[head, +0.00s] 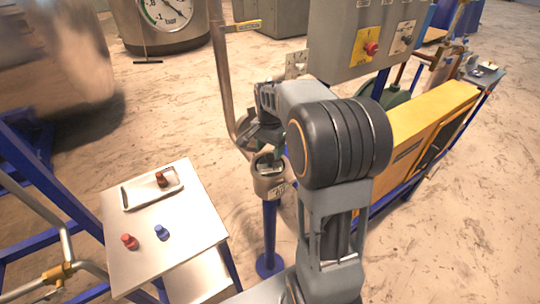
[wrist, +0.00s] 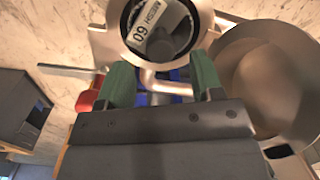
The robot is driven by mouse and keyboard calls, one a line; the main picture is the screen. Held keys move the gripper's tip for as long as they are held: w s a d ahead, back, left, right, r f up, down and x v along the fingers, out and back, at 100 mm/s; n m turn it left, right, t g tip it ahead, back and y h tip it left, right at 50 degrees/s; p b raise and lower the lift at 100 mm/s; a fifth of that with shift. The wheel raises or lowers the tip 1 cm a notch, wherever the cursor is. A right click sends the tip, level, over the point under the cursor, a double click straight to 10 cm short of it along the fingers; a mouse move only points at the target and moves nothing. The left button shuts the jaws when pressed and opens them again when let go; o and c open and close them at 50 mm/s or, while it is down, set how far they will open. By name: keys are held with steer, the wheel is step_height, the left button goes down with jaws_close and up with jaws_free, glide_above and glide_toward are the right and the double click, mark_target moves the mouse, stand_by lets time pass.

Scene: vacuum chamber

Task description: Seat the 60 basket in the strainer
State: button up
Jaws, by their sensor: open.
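A round part with a pale label reading 60 MESH (wrist: 160,30), which I take for the 60 basket, shows at the top of the wrist view, with a metal rim around it. My gripper (wrist: 163,78) is open; its two green fingers stand apart just below the rim, with nothing clearly between them. In the head view my gripper (head: 272,146) is low over a grey metal pot (head: 269,184) on a blue post, which looks like the strainer. The arm hides part of the pot. I cannot tell how deep the basket sits in it.
A wide metal bowl (wrist: 262,75) lies close right of the fingers. A steel side table (head: 185,238) holds a white tray (head: 140,200), a red knob (head: 129,241) and a blue knob (head: 161,232). A vertical pipe (head: 221,75) and grey control box (head: 345,40) stand behind.

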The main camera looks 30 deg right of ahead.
step_height(320, 180, up, 7)
steer(key=s+a+f+n+t, duration=0.2)
steer(key=s+a+n, duration=0.2)
steer(key=s+n, duration=0.2)
steer(key=s+a+f+n+t, duration=0.2)
steer(key=s+a+n, duration=0.3)
steer(key=s, duration=0.5)
steer(key=shift+a+n, duration=0.2)
steer(key=shift+n, duration=0.5)
